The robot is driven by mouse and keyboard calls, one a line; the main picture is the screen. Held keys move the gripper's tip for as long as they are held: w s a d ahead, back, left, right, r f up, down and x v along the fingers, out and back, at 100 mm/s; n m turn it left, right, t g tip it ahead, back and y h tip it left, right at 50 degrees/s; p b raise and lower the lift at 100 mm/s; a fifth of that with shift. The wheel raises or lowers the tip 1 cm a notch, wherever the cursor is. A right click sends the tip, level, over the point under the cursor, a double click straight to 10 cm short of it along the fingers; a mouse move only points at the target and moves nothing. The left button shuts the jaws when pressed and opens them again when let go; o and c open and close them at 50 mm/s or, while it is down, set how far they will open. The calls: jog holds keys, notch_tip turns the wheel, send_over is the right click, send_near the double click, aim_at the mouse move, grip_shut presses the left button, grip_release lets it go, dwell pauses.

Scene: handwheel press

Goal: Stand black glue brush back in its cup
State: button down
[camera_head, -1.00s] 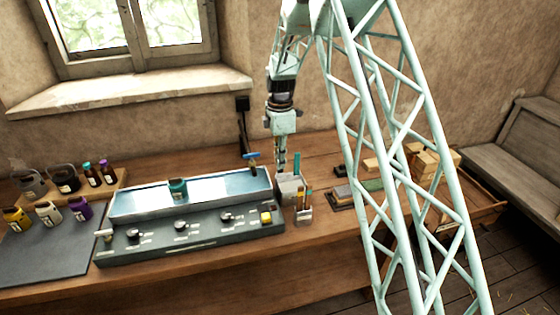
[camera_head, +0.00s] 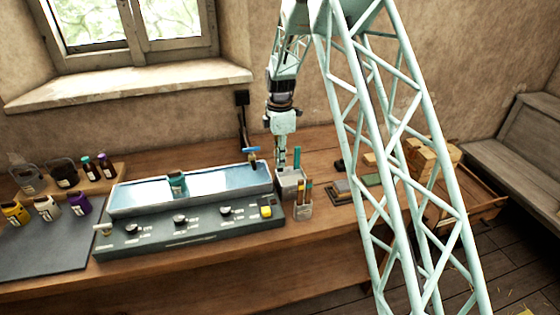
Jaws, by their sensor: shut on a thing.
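My gripper (camera_head: 282,160) points straight down at the back of the bench, right of the blue-topped tray. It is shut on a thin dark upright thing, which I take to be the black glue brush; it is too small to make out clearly. The gripper's tips are just above or at the mouth of a pale grey square cup (camera_head: 290,187). I cannot tell whether the brush's lower end is inside it. A dark teal upright handle (camera_head: 297,157) shows beside the tips.
Several bottles stand at the left. Flat blocks (camera_head: 345,192) lie right of the cups. My pale lattice structure crosses the right side.

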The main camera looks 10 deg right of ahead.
jog(key=c, duration=2.7)
grip_release()
jog(key=shift+r, duration=0.15)
notch_tip(320, 180, up, 10)
jog(key=shift+r, duration=0.85)
jog(key=shift+r, duration=0.1)
